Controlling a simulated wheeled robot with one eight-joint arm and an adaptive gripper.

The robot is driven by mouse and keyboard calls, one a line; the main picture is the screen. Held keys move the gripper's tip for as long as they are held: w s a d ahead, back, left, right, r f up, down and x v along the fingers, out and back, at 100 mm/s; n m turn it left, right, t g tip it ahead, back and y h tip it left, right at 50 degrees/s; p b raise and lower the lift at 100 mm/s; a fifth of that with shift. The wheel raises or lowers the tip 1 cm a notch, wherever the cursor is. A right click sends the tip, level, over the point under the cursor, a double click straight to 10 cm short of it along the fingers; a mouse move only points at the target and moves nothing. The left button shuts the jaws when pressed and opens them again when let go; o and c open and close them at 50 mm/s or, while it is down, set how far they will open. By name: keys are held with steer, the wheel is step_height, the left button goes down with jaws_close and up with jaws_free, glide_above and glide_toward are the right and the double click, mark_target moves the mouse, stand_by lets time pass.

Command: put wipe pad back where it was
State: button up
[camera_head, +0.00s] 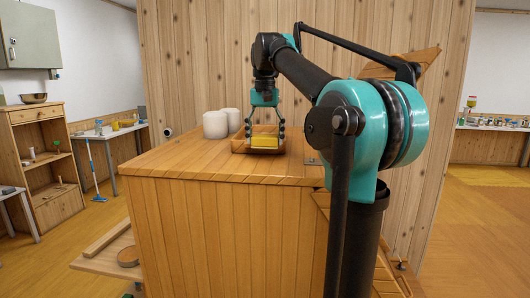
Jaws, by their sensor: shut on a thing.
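The wipe pad (265,142), a small yellow block, is at the wooden tray (238,148) on top of the wooden counter. My gripper (265,136) points down from above, with a finger at each end of the pad, and is shut on it. The pad appears within the tray's outline. I cannot tell whether it rests on the tray's floor or is held just above it. Two white jars (215,126) (231,119) stand close to the left of the tray.
The wooden counter (240,215) has free top space in front and at left. A plank wall (210,60) rises behind it. A small metal piece (312,160) lies at the counter's right edge. Shelves (45,155) and side tables stand far off.

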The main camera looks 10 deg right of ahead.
mark_target(265, 161)
steer(key=shift+f, duration=2.25)
steer(key=shift+f, duration=0.15)
steer(key=o, duration=1)
step_height(265, 161, up, 12)
steer(key=shift+r, duration=0.15)
